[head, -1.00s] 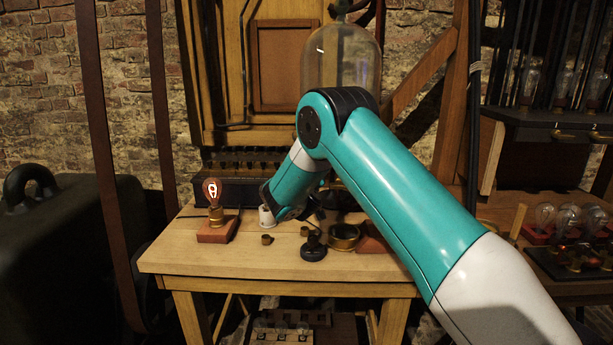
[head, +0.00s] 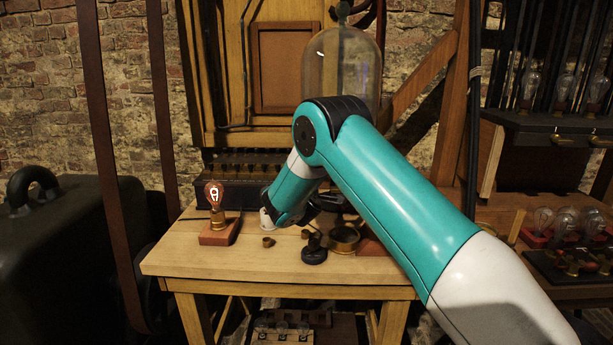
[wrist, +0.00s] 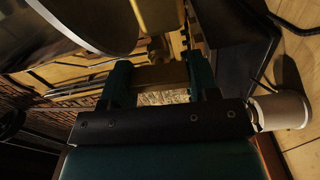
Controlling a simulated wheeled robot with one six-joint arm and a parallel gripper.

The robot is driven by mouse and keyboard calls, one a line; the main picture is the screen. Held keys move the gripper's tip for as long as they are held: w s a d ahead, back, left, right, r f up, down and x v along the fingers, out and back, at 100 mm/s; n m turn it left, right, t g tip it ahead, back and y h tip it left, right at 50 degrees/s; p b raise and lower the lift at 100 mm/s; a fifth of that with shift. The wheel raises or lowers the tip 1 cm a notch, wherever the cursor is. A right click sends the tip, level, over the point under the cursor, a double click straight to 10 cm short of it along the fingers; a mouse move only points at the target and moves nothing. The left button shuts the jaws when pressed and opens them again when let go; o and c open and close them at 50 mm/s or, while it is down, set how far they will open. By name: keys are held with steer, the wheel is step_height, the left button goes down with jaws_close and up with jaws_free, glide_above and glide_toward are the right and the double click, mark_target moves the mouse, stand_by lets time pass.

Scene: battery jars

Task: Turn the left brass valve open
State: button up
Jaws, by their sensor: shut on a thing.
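In the wrist view my gripper (wrist: 160,72) has its two teal fingers on either side of a brass bar-shaped piece (wrist: 162,77), and is shut on it. This piece looks like the handle of a brass valve, joined to a brass stem above it. Which valve it is, left or other, I cannot tell from this view. In the head view my teal forearm covers the gripper and the valve behind it, so the handle's angle is hidden there.
A glass bell jar (head: 335,65) stands behind my arm. A white cylinder (wrist: 280,110) is right of my gripper.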

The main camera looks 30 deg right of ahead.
steer(key=shift+a+n, duration=0.1)
steer(key=shift+n, duration=0.5)
steer(key=o, duration=0.9)
steer(key=b+v, duration=0.6)
steer(key=v, duration=1.1)
steer(key=shift+s+a+b, duration=0.15)
steer(key=shift+b, duration=0.2)
